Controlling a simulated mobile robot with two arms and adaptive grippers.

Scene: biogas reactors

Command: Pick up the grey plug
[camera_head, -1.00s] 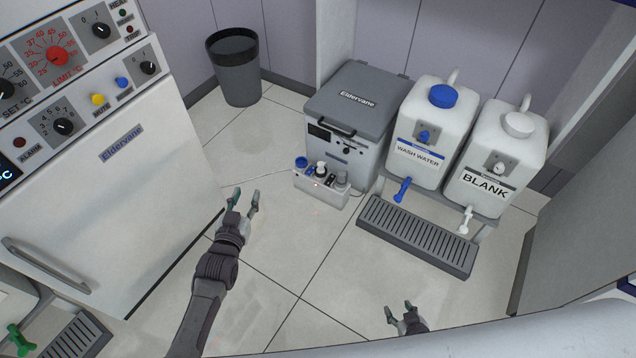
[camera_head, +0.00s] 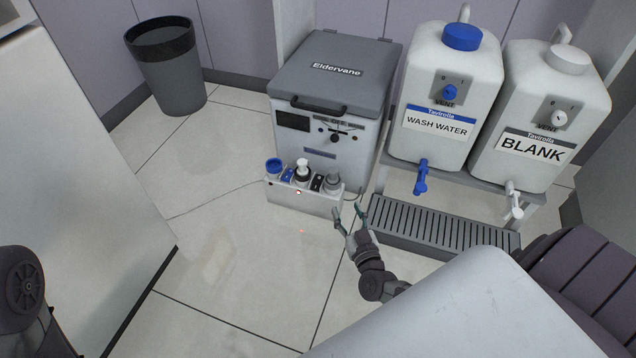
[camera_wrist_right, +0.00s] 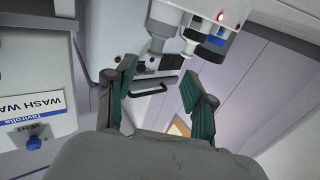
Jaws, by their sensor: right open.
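In the right wrist view, which is turned nearly upside down, the plug (camera_wrist_right: 160,44) shows at the top. My right gripper (camera_head: 347,212) is open and empty, apart from the plug, just in front of and to the right of the holder. Its fingers (camera_wrist_right: 160,75) also show spread in the right wrist view. Only a part of my left arm shows at the lower left; its gripper is out of view.
A blue-capped plug (camera_head: 273,168) and a white-topped plug (camera_head: 302,170) share the holder. Behind stands a grey-lidded box (camera_head: 333,140). The WASH WATER tank (camera_head: 440,100), BLANK tank (camera_head: 540,110) and grated drip tray (camera_head: 430,232) are to the right.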

